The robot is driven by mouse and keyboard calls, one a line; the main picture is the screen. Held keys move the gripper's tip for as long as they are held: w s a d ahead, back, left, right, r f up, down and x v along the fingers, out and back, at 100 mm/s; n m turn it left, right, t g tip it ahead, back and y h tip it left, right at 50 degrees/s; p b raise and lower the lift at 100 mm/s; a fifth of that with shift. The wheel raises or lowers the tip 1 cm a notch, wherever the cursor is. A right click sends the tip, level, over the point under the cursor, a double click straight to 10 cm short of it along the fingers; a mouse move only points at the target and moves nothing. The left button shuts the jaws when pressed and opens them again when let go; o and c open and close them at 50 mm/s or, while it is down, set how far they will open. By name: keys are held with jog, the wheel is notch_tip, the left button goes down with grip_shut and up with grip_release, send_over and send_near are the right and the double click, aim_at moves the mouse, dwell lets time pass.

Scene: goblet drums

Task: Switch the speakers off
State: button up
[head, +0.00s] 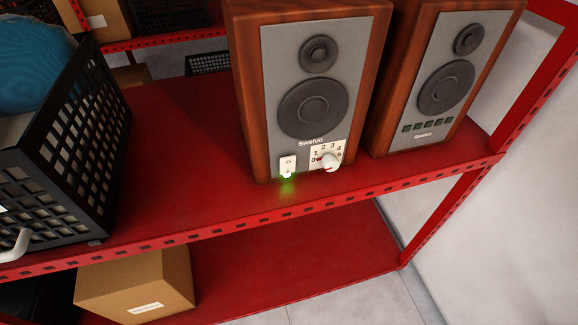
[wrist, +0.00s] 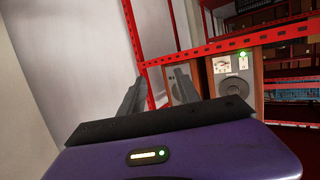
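Two wooden speakers with grey fronts stand side by side on the red shelf. The left speaker (head: 266,60) carries a white switch plate (head: 288,163) marked O and I, with a green light glowing at its lower end. Beside the plate is a numbered dial with a white knob (head: 331,161). The right speaker (head: 446,75) has a row of small dark buttons. The wrist view is upside down and shows the speaker with the lit switch (wrist: 243,62) at the right. My gripper (wrist: 161,78) is open and empty, its two grey fingers apart, away from the speakers.
The red shelf (head: 170,135) has bare space left of the speakers. A black basket (head: 92,130) with a blue object (head: 32,65) stands at the left. A cardboard box (head: 140,283) is on the lower shelf. A red upright (head: 520,90) and white wall are at the right.

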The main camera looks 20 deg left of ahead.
jog(key=shift+n+t+y, duration=0.6)
jog(key=shift+y, duration=0.2)
jog(key=w+r, duration=0.1)
jog(key=w+a+r+p, duration=0.1)
jog(key=w+a, duration=0.1)
jog(key=shift+w+r+p, duration=0.3)
jog(key=shift+r+p, duration=0.1)
grip_shut()
jog(key=w+a+r+n+y+p, duration=0.1)
jog(key=w+a+n+y+p, duration=0.5)
jog(key=w+a+n, duration=1.3)
jog(key=a+n+y, duration=0.3)
jog(key=n, duration=0.1)
jog(key=shift+w+n, duration=0.3)
